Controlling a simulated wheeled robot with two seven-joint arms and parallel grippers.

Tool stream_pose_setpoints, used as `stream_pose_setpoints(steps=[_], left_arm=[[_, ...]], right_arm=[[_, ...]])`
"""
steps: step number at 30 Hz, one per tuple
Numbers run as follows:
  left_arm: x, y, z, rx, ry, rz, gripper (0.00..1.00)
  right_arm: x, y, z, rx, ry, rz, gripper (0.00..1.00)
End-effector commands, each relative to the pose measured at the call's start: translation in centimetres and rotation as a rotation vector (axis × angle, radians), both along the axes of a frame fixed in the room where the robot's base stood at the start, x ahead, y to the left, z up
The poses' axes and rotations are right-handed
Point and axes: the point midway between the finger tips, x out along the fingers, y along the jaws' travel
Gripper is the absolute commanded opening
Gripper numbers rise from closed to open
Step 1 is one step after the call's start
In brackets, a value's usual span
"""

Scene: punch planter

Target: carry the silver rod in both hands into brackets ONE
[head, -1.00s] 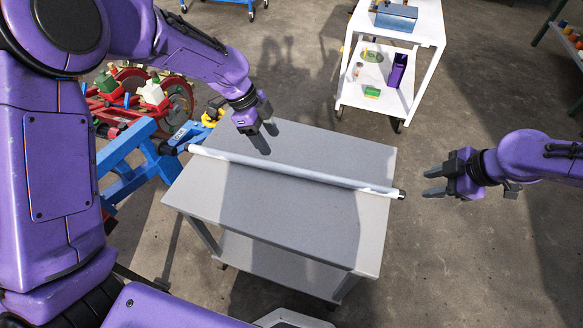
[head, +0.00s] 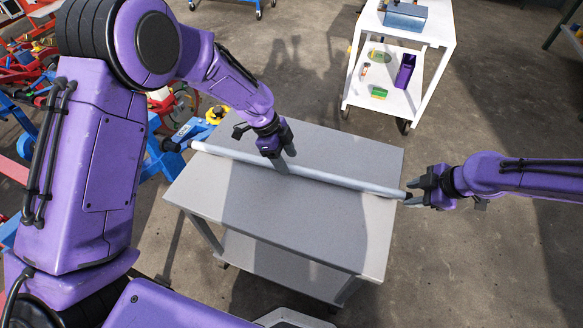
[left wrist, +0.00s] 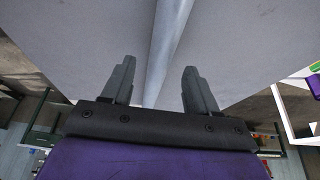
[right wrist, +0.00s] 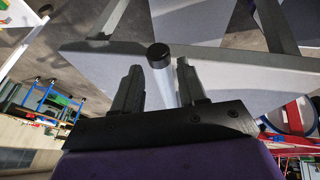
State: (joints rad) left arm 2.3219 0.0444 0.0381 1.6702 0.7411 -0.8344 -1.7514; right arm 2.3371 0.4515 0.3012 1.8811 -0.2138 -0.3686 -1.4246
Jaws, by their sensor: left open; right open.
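The silver rod (head: 340,181) lies across the grey table top, its right end sticking out past the table's right edge. My left gripper (head: 281,164) is open over the rod, left of its middle. In the left wrist view the rod (left wrist: 170,40) runs between the two spread fingers. My right gripper (head: 411,192) is open at the rod's right end. In the right wrist view the rod's black end cap (right wrist: 158,55) shows between the open fingers.
The grey table (head: 300,235) is otherwise bare. A blue frame (head: 165,165) stands close to its left edge, with red and green machinery behind. A white cart (head: 437,85) with a blue box stands at the back right. Open floor lies to the right.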

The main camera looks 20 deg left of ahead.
Motion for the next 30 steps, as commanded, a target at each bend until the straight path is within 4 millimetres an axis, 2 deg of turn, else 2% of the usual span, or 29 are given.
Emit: stream_pose_setpoints(steps=[3,6,15,16,19,20,21,30], left_arm=[[0.0,-0.6,-1.4,0.0,0.002,-0.001,0.59],[0.0,-0.8,-2.0,0.001,0.0,-0.001,0.59],[0.0,-0.9,-2.3,0.0,0.0,-0.001,0.59],[0.0,-0.9,-2.3,0.0,0.0,-0.001,0.56],[0.0,-0.9,-2.3,0.0,0.0,-0.001,0.23],[0.0,-0.9,-2.3,0.0,0.0,-0.001,0.13],[0.0,-0.9,-2.3,0.0,0.0,-0.001,0.0],[0.1,-0.9,-2.0,-0.001,-0.002,0.0,0.0]], right_arm=[[0.4,0.6,-1.3,0.0,0.001,-0.001,0.42],[0.5,0.9,-2.0,0.0,0.0,-0.001,0.42],[0.6,1.0,-2.2,0.0,-0.001,-0.001,0.42],[0.6,1.0,-2.2,0.0,-0.001,-0.001,0.38],[0.6,0.9,-2.2,0.0,-0.001,-0.001,0.06],[0.6,0.9,-2.2,0.0,-0.001,-0.001,0.0],[0.6,0.9,-2.2,0.0,-0.001,-0.001,0.0],[0.6,0.9,-1.9,0.001,-0.002,0.0,0.0]])
